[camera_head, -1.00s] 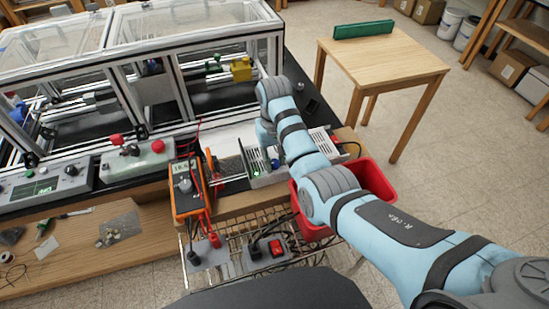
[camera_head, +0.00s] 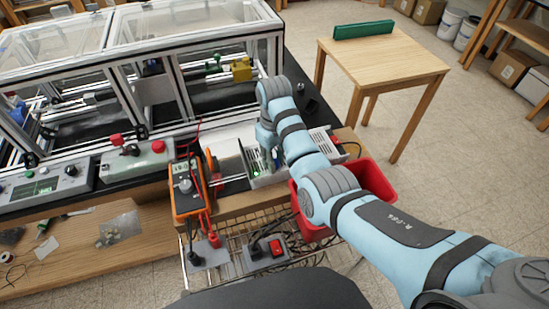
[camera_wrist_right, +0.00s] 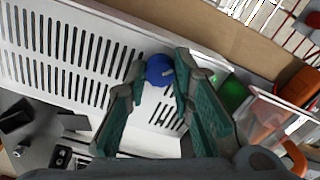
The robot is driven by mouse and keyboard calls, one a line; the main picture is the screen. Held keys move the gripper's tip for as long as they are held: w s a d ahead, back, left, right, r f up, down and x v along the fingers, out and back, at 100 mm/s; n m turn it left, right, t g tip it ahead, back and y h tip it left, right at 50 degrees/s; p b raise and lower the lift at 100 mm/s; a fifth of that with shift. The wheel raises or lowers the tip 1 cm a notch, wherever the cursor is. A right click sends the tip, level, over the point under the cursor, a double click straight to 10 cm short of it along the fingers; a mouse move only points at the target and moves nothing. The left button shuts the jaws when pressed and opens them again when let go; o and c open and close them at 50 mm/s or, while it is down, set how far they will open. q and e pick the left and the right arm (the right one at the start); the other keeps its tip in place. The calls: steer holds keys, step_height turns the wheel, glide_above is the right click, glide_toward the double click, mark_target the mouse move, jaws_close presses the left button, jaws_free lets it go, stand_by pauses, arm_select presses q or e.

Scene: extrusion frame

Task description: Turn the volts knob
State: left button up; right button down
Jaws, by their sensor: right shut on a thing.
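The blue knob (camera_wrist_right: 159,70) has a pale pointer mark and sits on the slotted light metal case of a power supply (camera_wrist_right: 105,25). My right gripper (camera_wrist_right: 160,78) has its green-padded fingers on either side of the knob and is shut on it. In the head view the power supply (camera_head: 267,180) lies under my right gripper (camera_head: 270,152), and the wrist hides most of the knob. The orange multimeter (camera_head: 187,203) stands to the left, its display too small to read. My left gripper is not in view.
A red bin (camera_head: 372,178) stands just right of the power supply. A framed machine (camera_head: 185,35) fills the back left. A grey box with red buttons (camera_head: 135,160) sits left of the multimeter.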

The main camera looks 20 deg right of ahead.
steer(key=shift+w+r, duration=0.2)
steer(key=c, duration=1.6)
jaws_free()
steer(key=shift+o, duration=1.2)
steer(key=shift+a+f, duration=0.1)
steer(key=shift+f, duration=0.05)
steer(key=shift+s, duration=0.15)
